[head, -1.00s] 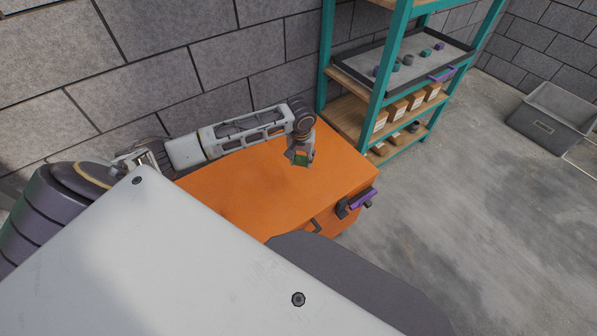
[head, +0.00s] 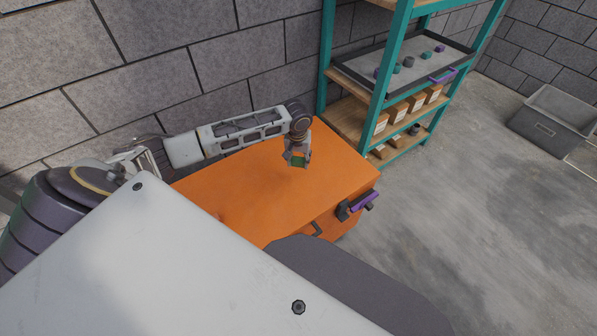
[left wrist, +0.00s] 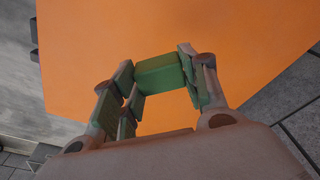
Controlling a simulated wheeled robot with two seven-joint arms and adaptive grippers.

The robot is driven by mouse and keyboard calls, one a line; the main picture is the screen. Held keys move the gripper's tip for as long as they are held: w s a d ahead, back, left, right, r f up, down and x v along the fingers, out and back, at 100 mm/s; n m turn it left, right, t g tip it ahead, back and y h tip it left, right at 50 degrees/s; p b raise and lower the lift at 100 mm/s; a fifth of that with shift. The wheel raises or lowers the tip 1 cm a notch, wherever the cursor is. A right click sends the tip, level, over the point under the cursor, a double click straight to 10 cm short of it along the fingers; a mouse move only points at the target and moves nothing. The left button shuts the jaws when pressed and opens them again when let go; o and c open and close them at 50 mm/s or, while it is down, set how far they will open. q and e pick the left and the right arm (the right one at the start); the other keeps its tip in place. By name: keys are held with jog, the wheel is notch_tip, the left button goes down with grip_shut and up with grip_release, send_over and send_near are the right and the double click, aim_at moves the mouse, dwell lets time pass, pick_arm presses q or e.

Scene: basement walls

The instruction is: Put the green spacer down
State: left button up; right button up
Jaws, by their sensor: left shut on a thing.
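The green spacer (left wrist: 159,73) is a small green block. It sits between the fingertips of my left gripper (left wrist: 160,78) in the left wrist view, with the orange top beyond it. In the head view the left gripper (head: 298,156) is over the orange cabinet top (head: 240,185), near its far right part, with the spacer (head: 298,161) in its jaws. The gripper is shut on the spacer. I cannot tell whether the spacer touches the surface. My right gripper is not in view.
A teal shelf rack (head: 380,90) stands behind the cabinet's right end, holding a tray (head: 372,88) of small pieces and several boxes. A purple-handled item (head: 361,202) sticks out at the cabinet's right front. A grey bin (head: 545,130) is on the floor at right. The orange top is otherwise clear.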

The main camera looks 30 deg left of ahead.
aim_at(298, 160)
pick_arm(q)
notch_tip(298, 160, down, 2)
jog(key=shift+f, duration=0.4)
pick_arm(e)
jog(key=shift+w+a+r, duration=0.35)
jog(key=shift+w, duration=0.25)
pick_arm(q)
jog(key=shift+f, duration=0.15)
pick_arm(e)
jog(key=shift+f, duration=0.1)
